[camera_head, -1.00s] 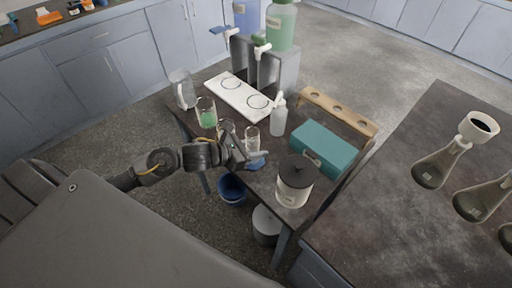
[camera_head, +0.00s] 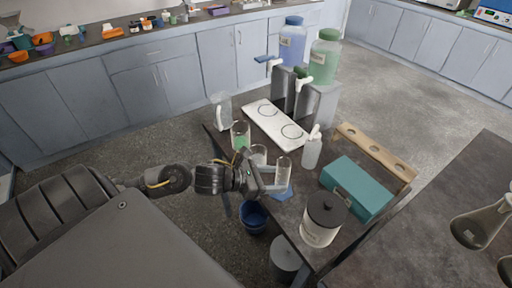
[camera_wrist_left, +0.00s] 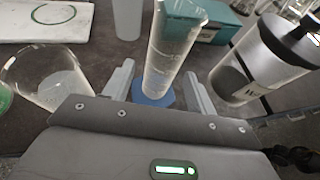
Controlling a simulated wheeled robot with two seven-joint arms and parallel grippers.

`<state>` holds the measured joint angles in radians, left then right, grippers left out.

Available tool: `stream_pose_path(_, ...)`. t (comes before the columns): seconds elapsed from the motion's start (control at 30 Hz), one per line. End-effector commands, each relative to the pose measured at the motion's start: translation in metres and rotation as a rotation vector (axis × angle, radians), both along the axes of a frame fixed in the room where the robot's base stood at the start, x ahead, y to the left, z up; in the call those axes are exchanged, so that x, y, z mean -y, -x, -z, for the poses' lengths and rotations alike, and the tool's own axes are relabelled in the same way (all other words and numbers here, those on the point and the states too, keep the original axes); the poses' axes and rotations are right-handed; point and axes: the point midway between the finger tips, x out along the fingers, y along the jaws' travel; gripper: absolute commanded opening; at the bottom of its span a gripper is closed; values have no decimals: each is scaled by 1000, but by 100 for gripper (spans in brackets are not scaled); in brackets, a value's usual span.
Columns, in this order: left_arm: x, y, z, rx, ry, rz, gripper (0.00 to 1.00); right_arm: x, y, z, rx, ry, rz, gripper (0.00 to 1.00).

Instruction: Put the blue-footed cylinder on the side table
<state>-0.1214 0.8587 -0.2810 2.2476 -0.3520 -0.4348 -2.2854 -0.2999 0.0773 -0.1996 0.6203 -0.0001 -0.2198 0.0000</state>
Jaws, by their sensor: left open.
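The blue-footed cylinder (camera_head: 284,174) is a clear, upright tube with a blue foot, standing near the front edge of a small dark table (camera_head: 300,228). My left gripper (camera_head: 276,182) is open, low beside the cylinder. In the left wrist view, the cylinder (camera_wrist_left: 176,42) and its blue foot (camera_wrist_left: 154,99) show between the two spread fingers of the left gripper (camera_wrist_left: 160,88); I see no finger clearly pressing on it. My right gripper is not in view.
Glass beakers (camera_head: 240,136) stand close left of the cylinder. A white bottle (camera_head: 312,152), a black-lidded jar (camera_head: 322,222) and a teal box (camera_head: 356,188) stand to its right. A dark bench (camera_head: 450,180) with flasks (camera_head: 480,228) is at the far right.

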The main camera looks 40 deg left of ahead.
Motion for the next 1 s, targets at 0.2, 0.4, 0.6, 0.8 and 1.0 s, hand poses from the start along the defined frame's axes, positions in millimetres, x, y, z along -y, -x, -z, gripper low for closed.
stream_pose_path(0.2, -24, 38, -14, -4, -4, 5, 57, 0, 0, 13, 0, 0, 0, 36)
stream_pose_path(0.4, -35, 52, -24, -3, -1, 1, 57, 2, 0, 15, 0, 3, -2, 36)
stream_pose_path(0.6, -38, 57, -28, -1, 0, 1, 57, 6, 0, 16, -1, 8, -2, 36)
stream_pose_path(0.8, -38, 58, -29, 0, 1, 2, 57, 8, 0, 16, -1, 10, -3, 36)
stream_pose_path(1.0, -38, 57, -29, 0, 1, 2, 57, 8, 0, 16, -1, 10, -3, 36)
